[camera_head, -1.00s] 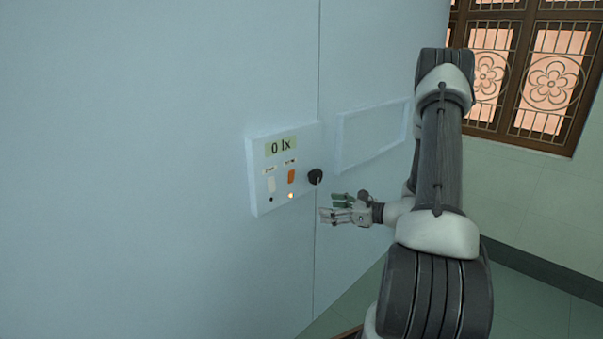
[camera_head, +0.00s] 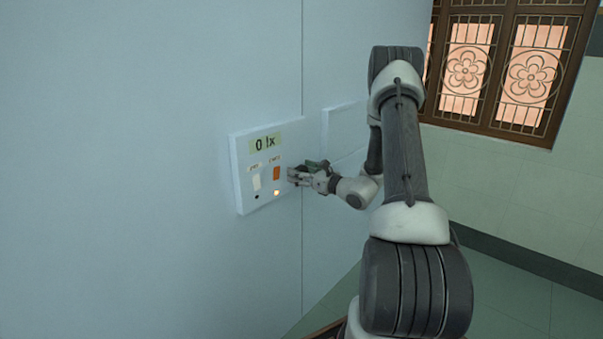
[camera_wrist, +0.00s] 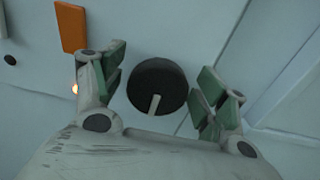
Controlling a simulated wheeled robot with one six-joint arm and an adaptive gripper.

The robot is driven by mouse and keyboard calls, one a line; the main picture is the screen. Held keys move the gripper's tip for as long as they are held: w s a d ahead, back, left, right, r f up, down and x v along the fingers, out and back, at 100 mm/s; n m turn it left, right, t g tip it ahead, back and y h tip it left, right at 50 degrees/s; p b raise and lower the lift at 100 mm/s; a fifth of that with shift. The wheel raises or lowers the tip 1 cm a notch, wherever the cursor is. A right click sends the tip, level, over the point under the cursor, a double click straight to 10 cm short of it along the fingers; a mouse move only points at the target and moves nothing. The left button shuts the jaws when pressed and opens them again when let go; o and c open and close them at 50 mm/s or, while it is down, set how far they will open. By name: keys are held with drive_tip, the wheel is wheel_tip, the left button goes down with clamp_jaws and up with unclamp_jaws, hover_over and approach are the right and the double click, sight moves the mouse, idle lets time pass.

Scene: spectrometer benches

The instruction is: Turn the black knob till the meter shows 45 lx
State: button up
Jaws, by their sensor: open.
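The black knob (camera_wrist: 157,84) is round with a pale pointer line, and sits between my gripper's open fingers in the wrist view. In the head view my gripper (camera_head: 296,173) is at the right side of the white control panel (camera_head: 243,201) and mostly hides the knob. The meter display (camera_head: 265,143) on the panel reads 0 lx.
The panel has a white switch (camera_head: 256,182) and an orange switch (camera_head: 277,174), with a lit lamp (camera_head: 277,192) below the orange one. A raised rectangular frame (camera_head: 345,127) is on the wall to the right. A barred window (camera_head: 500,68) is further right.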

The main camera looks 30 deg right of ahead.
drive_tip(key=c, duration=1)
drive_tip(key=shift+n, duration=0.3)
drive_tip(key=n, duration=0.3)
drive_tip(key=shift+a, duration=0.1)
drive_tip(key=n, duration=0.5)
drive_tip(key=shift+s+a+f, duration=0.1)
drive_tip(key=n, duration=0.4)
drive_tip(key=shift+f, duration=0.15)
drive_tip(key=shift+a+f+n, duration=0.1)
drive_tip(key=shift+n, duration=2)
